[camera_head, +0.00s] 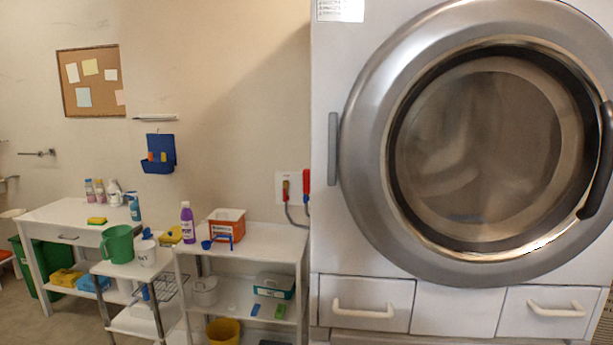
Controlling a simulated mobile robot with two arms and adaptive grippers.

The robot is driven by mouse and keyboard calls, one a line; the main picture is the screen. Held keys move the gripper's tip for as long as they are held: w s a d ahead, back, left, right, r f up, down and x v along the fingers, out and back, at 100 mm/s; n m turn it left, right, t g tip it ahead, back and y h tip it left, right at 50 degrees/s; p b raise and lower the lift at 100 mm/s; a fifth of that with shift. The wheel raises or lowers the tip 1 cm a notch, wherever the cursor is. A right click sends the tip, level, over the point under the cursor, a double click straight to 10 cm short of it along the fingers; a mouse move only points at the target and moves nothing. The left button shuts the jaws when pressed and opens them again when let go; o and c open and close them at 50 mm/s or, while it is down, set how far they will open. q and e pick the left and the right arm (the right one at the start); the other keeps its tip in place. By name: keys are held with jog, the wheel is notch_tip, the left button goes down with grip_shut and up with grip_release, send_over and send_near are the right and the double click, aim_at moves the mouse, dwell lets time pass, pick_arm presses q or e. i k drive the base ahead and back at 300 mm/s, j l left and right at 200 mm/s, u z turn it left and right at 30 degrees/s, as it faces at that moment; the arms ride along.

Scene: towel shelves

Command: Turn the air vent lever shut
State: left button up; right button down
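I cannot clearly identify the air vent lever. A small metal bar-like fitting (38,153) sticks out from the wall at the far left. I cannot tell if any of these is the lever or what position it is in. Neither of my grippers is in view.
The large front-loading machine (332,260) fills the right side, its round glass door closed. A white shelf unit (270,238), a lower cart and a white table (50,216) stand along the wall, holding bottles, a green jug (118,244) and a red-white box (227,224).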

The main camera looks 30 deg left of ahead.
aim_at(305, 171)
jog(key=i+j, duration=0.25)
jog(key=j, duration=0.2)
jog(key=i+j, duration=0.2)
jog(key=j, duration=0.25)
jog(key=i+j+u, duration=0.1)
jog(key=i+j, duration=0.15)
jog(key=j, duration=0.8)
